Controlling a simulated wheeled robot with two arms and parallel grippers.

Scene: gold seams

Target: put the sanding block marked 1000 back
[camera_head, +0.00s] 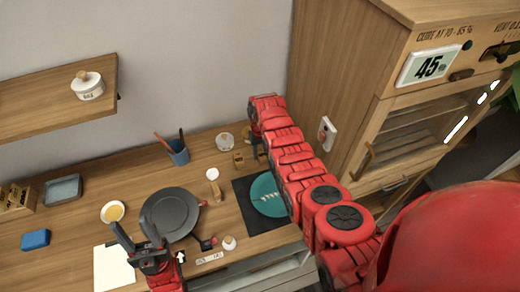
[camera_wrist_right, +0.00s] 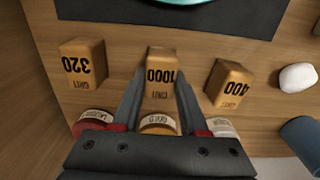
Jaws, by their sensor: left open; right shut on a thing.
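The sanding block marked 1000 (camera_wrist_right: 162,75) is a tan block between the two fingers of my right gripper (camera_wrist_right: 160,92), which is shut on it. It stands in line between the block marked 320 (camera_wrist_right: 84,62) and the block marked 400 (camera_wrist_right: 230,84). I cannot tell whether it touches the table. In the head view my right gripper (camera_head: 257,140) is at the back of the table, by the cabinet side, partly hidden by its own arm. My left gripper (camera_head: 135,234) is open and empty in front of the dark pan.
Small labelled jars (camera_wrist_right: 158,125) stand behind the blocks, close to my right gripper. A teal plate (camera_head: 266,196) lies on a dark mat (camera_head: 246,212). The pan (camera_head: 170,213), a blue pencil cup (camera_head: 178,153) and a wall shelf (camera_head: 55,100) are to the left.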

